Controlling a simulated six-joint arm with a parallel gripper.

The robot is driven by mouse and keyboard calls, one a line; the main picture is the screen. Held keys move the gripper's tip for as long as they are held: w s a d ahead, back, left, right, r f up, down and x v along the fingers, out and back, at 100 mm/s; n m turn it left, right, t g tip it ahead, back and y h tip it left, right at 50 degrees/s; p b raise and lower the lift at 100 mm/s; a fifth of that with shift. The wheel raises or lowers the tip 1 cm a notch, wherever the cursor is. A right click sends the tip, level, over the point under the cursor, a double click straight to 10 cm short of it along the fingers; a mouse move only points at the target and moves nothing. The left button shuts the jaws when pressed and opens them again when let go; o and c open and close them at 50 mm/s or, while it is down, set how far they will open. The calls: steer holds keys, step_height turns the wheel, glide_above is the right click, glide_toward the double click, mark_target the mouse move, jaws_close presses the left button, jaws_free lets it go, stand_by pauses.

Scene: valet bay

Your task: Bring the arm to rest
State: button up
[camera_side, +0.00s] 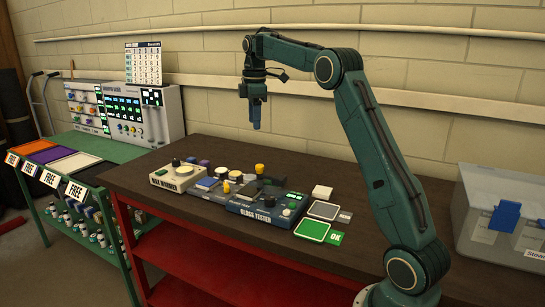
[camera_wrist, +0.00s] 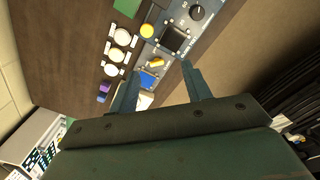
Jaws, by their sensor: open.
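My gripper (camera_side: 256,116) hangs from my teal arm in the side view, pointing down, well above the dark table (camera_side: 215,150). In the wrist view its two fingers (camera_wrist: 158,85) stand apart with nothing held between them. Below it on the table are a white wax warmer (camera_side: 177,177) and a blue gloss tester (camera_side: 262,205). In the wrist view the tester's panel (camera_wrist: 187,25) shows beyond the fingers. My arm touches nothing that I can see.
A green OK pad (camera_side: 313,230) and a grey pad (camera_side: 323,210) lie right of the tester. A clear bin (camera_side: 475,225) stands at the right. A green cart (camera_side: 120,165) with a control panel (camera_side: 118,112) is at the left. The wall is close behind.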

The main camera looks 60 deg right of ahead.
steer(key=s+a+r+m+t, duration=0.1)
steer(key=s+a+r+m, duration=0.15)
steer(key=s+a, duration=0.5)
steer(key=s+a+r+m+t, duration=0.1)
steer(key=s+a+r+m, duration=0.2)
steer(key=a, duration=0.7)
steer(key=s+a+f+m+t, duration=0.1)
steer(key=s+a+f, duration=0.4)
steer(key=s, duration=0.4)
steer(key=s+a+f+m+t, duration=0.2)
steer(key=s+a+f, duration=0.2)
steer(key=s, duration=0.6)
steer(key=shift+a+f, duration=0.35)
steer(key=shift+f, duration=0.1)
